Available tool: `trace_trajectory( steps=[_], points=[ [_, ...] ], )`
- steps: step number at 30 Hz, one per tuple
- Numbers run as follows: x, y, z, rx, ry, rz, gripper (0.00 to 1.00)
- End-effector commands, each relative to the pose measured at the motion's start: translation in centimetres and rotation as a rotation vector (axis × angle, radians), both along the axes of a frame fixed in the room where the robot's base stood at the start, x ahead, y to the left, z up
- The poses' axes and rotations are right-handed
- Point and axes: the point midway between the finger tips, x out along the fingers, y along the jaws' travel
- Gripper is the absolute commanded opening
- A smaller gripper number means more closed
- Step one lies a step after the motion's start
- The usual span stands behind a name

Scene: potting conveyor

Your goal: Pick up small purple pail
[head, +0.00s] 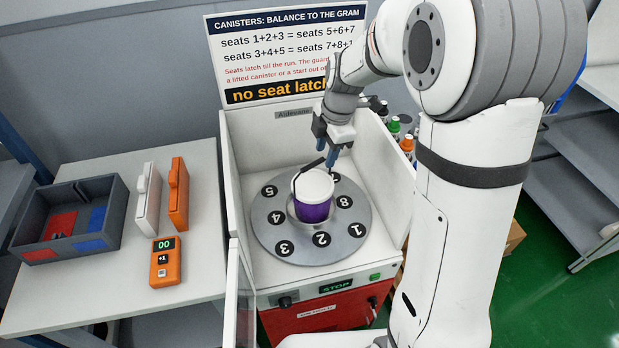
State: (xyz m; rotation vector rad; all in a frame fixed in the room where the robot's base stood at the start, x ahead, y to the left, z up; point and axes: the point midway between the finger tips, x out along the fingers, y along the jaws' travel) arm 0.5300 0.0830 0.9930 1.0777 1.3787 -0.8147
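The small purple pail (313,211) has a white top and a dark handle. It stands upright near the middle of the grey numbered disc (268,236) inside the white-walled machine. My gripper (327,162) is just above and behind the pail, pointing down. Its two blue-tipped fingers are spread apart with a gap between them, and nothing shows held. The dark handle rises on the left of the pail toward the fingers; I cannot tell whether a finger touches it. The pail hides part of the disc.
The machine's walls (236,187) stand around the disc. A sign (283,55) is behind it. On the left table are a grey tray (115,215), a white case (147,200), an orange case (178,195) and an orange counter (165,268). Bottles (405,143) stand at right.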

Motion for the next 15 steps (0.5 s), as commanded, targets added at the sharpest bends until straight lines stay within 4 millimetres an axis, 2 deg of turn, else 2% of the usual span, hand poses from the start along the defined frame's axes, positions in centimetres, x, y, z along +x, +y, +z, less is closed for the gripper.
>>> trace_trajectory(
  steps=[3,6,15],
  points=[
    [2.1,1.3,-1.5,0.000,-0.009,0.195,0.40],
    [3.0,1.9,-2.4,0.000,-0.019,0.304,0.40],
    [3.7,2.6,-5.1,0.001,-0.025,0.375,0.40]
  ],
)
